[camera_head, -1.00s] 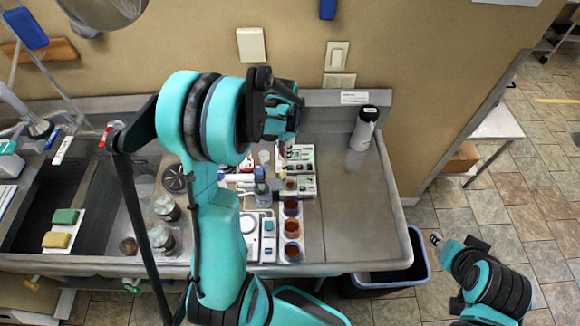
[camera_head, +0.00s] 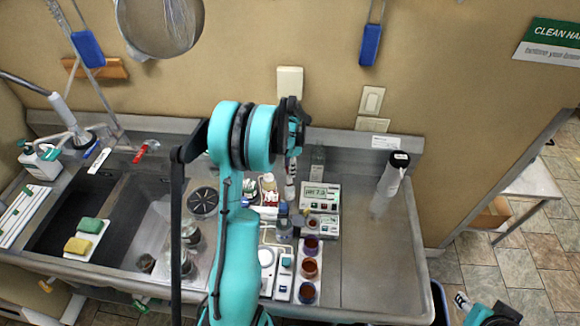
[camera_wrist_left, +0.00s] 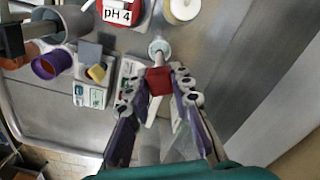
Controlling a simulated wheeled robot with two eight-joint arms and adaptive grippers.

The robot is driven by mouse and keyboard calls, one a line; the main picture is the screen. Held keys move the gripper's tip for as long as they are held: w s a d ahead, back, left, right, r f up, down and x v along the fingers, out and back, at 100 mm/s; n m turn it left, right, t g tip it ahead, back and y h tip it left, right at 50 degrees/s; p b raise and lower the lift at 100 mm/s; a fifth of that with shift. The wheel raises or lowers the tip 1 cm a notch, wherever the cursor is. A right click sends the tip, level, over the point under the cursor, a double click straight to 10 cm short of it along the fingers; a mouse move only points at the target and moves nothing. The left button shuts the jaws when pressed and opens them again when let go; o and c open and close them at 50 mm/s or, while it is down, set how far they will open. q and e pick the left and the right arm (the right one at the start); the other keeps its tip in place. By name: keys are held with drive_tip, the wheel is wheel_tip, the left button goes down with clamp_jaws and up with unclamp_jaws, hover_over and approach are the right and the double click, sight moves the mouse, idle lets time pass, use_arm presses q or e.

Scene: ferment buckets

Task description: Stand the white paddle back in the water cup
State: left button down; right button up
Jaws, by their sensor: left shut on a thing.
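My left gripper (camera_head: 291,188) points down over the back of the work surface, beside the pH meter. In the left wrist view the left gripper (camera_wrist_left: 158,88) is shut on a red-and-white piece, which I take to be the white paddle (camera_wrist_left: 157,79). A short pale shaft runs from the red part towards a pale round thing (camera_wrist_left: 160,47). I cannot tell whether this is the water cup's rim or the paddle's own end. The gripper hides most of the paddle in the head view. My right gripper (camera_head: 463,301) shows small at the lower right; its opening is unclear.
The pH meter (camera_head: 320,196) stands just right of the left gripper. A pH 4 bottle (camera_wrist_left: 117,12) is close by. Several amber-filled cups, including a middle one (camera_head: 309,268), stand in front. A white bottle (camera_head: 388,180) stands right. The steel counter (camera_head: 375,260) is clear at right front.

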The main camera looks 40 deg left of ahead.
sight(290, 180)
use_arm(q)
drive_tip(key=shift+f+b, duration=2.85)
drive_tip(key=shift+f, duration=0.65)
drive_tip(key=c, duration=1.3)
unclamp_jaws()
drive_tip(key=shift+o, duration=0.5)
drive_tip(key=o, duration=0.4)
drive_tip(key=shift+r, duration=0.1)
drive_tip(key=shift+r+p, duration=1.65)
drive_tip(key=shift+r, duration=1.35)
